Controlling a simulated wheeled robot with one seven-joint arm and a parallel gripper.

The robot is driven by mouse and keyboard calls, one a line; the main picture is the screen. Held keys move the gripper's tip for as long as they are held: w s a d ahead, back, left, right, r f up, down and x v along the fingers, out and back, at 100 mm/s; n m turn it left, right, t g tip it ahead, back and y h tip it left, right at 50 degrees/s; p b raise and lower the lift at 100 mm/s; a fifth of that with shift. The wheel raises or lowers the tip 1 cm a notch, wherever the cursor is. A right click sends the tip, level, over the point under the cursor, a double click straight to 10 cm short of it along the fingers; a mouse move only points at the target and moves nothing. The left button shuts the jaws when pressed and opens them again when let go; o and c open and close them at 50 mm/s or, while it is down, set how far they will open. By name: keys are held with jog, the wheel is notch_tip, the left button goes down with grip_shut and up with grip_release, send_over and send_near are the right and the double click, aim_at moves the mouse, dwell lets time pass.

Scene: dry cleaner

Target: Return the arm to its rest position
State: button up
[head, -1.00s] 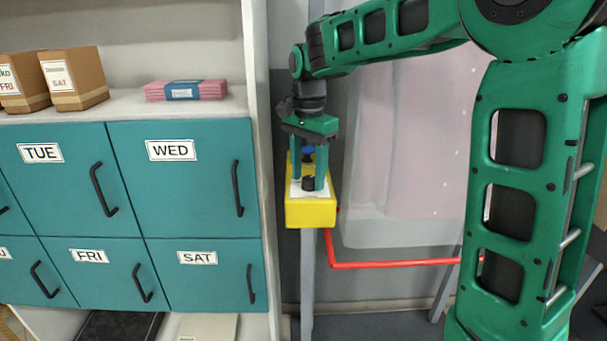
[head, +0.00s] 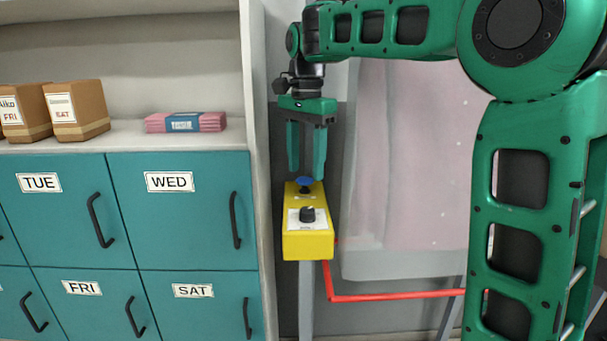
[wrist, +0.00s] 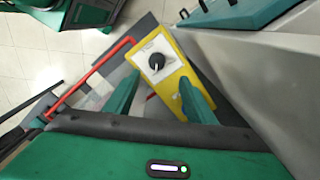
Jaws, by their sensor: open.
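My gripper (head: 306,170) is open and empty, its two green fingers pointing down above the yellow control box in the head view. The yellow control box (head: 308,246) stands on a grey post and carries a blue button (head: 304,181) and a black knob (head: 307,214) on a white plate. In the head view the fingertips are just above or behind the blue button; I cannot tell the exact gap. In the wrist view the black knob (wrist: 157,61) and the yellow box (wrist: 170,87) show beyond the fingers, and nothing is between them.
Teal drawers (head: 184,215) with day labels and a cream shelf frame (head: 257,130) stand close on the left. Boxes (head: 77,108) and a pink bundle (head: 186,122) sit on the shelf. A red rail (head: 390,296) and a pinkish panel (head: 415,150) are on the right.

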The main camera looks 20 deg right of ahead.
dwell(0.4)
jog(key=s+d+f+n, duration=0.1)
jog(key=s+d+f, duration=0.35)
jog(key=s, duration=0.35)
jog(key=s+d+f+n, duration=0.2)
jog(key=s+d+f, duration=0.2)
jog(key=s+d, duration=0.3)
jog(key=s+d+f+n, duration=0.1)
jog(key=s+d+f, duration=0.35)
jog(key=s, duration=0.35)
jog(key=s+f+n, duration=0.2)
jog(key=s+f, duration=0.4)
jog(key=s, duration=0.3)
jog(key=shift+s+d+f, duration=0.25)
jog(key=shift+s+d, duration=0.1)
jog(key=shift+s, duration=0.05)
jog(key=shift+w+f, duration=0.2)
jog(key=shift+w, duration=0.45)
jog(key=shift+c, duration=0.6)
